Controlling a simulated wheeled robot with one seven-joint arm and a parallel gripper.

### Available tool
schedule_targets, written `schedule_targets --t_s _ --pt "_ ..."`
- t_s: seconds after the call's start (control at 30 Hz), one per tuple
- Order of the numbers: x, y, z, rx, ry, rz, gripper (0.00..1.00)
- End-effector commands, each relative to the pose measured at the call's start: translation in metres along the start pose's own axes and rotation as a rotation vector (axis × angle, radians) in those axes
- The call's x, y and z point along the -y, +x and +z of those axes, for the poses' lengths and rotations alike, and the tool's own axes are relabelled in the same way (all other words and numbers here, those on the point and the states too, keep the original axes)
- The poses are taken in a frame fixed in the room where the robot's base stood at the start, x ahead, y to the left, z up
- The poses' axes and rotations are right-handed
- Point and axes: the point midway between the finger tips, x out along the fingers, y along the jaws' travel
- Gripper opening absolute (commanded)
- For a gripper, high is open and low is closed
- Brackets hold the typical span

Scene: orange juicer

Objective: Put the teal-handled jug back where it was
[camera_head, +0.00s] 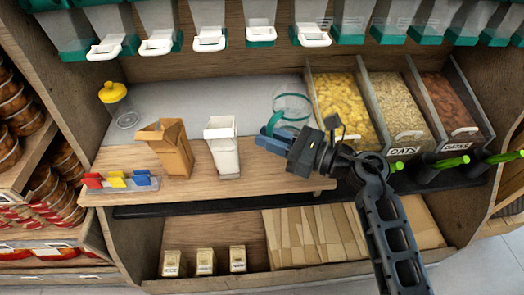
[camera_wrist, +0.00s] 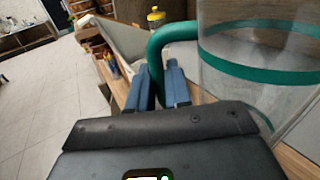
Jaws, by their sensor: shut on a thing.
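The jug is clear, with a teal handle and a teal band. In the head view the jug (camera_head: 293,104) is on the right part of the grey back surface, just left of the bins. My gripper (camera_head: 272,132) comes from the lower right, its blue fingers at the handle. In the wrist view the jug (camera_wrist: 245,95) fills the right side. Its teal handle (camera_wrist: 160,40) reaches down between the fingers of my gripper (camera_wrist: 158,80), which is shut on it. The jug looks upright. Its base is hidden, so I cannot tell whether it touches the surface.
A white container (camera_head: 223,150), a brown paper bag (camera_head: 170,148) and a tray of coloured clips (camera_head: 118,181) stand on the wooden counter (camera_head: 265,178). A yellow-topped bottle (camera_head: 115,98) is at back left. Bins of dry food (camera_head: 405,97) stand close on the right. Dispensers hang above.

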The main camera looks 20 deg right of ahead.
Motion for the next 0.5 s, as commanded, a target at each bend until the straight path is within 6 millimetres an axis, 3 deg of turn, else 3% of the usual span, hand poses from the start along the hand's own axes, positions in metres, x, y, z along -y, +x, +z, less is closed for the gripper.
schedule_targets --t_s 0.2,0.5 --pt "-0.004 0.02 -0.013 0.0 0.001 -0.001 0.0" --pt "-0.004 0.021 -0.048 -0.001 0.002 -0.002 0.0"
